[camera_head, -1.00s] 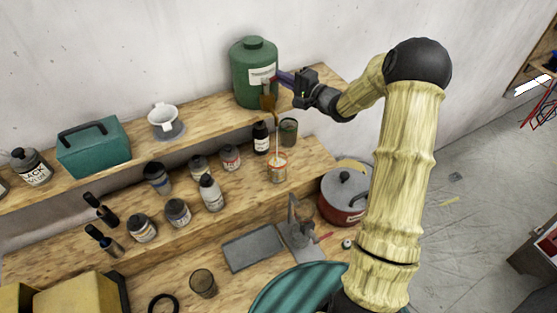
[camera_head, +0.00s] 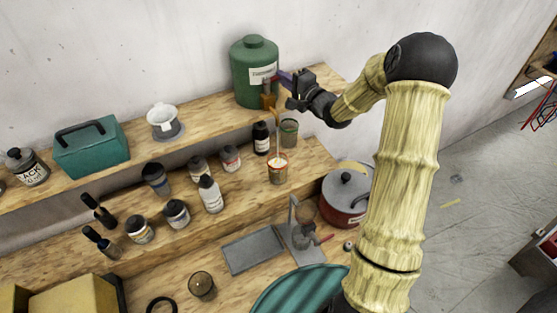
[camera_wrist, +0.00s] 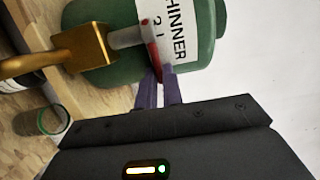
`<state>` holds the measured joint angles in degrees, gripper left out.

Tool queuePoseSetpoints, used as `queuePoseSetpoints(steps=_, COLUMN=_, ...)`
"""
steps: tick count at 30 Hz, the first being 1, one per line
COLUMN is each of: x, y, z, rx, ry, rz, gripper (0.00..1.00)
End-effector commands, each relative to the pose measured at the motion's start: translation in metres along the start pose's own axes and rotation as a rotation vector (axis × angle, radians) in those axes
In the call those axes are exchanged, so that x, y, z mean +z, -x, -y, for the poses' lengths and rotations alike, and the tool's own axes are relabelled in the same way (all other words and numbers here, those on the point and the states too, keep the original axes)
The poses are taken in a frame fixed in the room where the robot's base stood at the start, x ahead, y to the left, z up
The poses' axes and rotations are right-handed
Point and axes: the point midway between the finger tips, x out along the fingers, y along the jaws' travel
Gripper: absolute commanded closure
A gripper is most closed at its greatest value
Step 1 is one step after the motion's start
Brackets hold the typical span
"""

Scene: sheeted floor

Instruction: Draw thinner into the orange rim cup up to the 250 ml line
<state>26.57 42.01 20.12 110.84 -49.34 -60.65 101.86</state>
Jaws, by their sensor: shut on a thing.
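The green thinner container (camera_head: 254,90) stands on the upper shelf; its label reads "THINNER" in the wrist view (camera_wrist: 190,45). Its brass tap (camera_head: 268,101) faces out over the shelf edge, and the brass body fills the upper left of the wrist view (camera_wrist: 82,48). My gripper (camera_head: 279,77) is at the tap, its purple fingers (camera_wrist: 158,80) shut on the red tap handle (camera_wrist: 152,52). The orange rim cup (camera_head: 278,173) stands upright on the lower shelf below the spout. A thin pale stream (camera_head: 278,135) runs down toward it. The cup's level and 250 ml line are too small to read.
A dark bottle (camera_head: 261,139) and a green-rimmed glass (camera_head: 288,132) stand just behind the cup. Several paint jars are to its left. A red pot (camera_head: 343,196) stands at right. A white cup on a grey base (camera_head: 162,121) is on the upper shelf.

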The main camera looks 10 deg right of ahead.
Motion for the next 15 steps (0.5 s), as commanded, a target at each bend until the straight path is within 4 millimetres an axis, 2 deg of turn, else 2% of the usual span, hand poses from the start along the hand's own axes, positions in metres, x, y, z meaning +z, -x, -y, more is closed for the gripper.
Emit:
queuePoseSetpoints(steps=1, x=0.0072, y=-0.0025, z=0.0019, rx=-0.008, ry=0.0, rz=0.005, gripper=1.0)
queuePoseSetpoints(steps=15, x=0.0099, y=0.0028, z=0.0013, rx=-0.004, ry=-0.001, rz=-0.101, gripper=1.0)
